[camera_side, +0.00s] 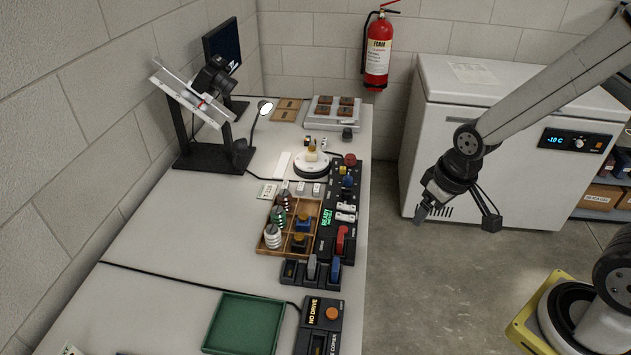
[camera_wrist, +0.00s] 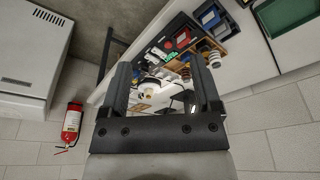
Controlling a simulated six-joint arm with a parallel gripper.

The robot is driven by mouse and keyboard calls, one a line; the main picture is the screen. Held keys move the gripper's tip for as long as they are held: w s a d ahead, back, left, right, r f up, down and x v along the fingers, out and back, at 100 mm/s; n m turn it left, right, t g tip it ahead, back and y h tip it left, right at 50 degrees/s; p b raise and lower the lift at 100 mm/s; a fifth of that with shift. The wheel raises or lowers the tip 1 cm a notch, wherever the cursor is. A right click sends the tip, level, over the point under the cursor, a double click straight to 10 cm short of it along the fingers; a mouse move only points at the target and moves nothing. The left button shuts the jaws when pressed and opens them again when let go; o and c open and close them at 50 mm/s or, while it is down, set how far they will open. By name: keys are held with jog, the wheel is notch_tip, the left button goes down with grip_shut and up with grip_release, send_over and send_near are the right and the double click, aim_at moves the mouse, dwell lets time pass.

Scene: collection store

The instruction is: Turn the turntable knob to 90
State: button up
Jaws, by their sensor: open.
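A white round turntable (camera_side: 311,168) stands on the table toward its far end, with a small pale object on top. A black control panel (camera_side: 326,247) runs along the table's right edge. My gripper (camera_side: 424,212) is open and empty, out over the floor to the right of the table. In the wrist view its two fingers (camera_wrist: 163,80) stand wide apart, with the table far beyond them.
A wooden compartment tray (camera_side: 262,249) with spools sits left of the panel. A camera rig (camera_side: 208,160) stands at the back left. A white freezer (camera_side: 490,130) and a fire extinguisher (camera_side: 378,50) are behind.

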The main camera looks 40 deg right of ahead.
jog(key=w+d+f+n, duration=0.1)
jog(key=w+d+n, duration=0.1)
jog(key=w, duration=0.7)
jog(key=n+y, duration=0.3)
jog(key=n, duration=0.3)
send_near(348, 189)
jog(key=f, duration=0.2)
jog(key=shift+w+a+f+n+t, duration=0.15)
jog(key=shift+f+n+t, duration=0.15)
jog(key=shift+n, duration=0.1)
jog(key=shift+x, duration=3.85)
jog(key=shift+a, duration=0.1)
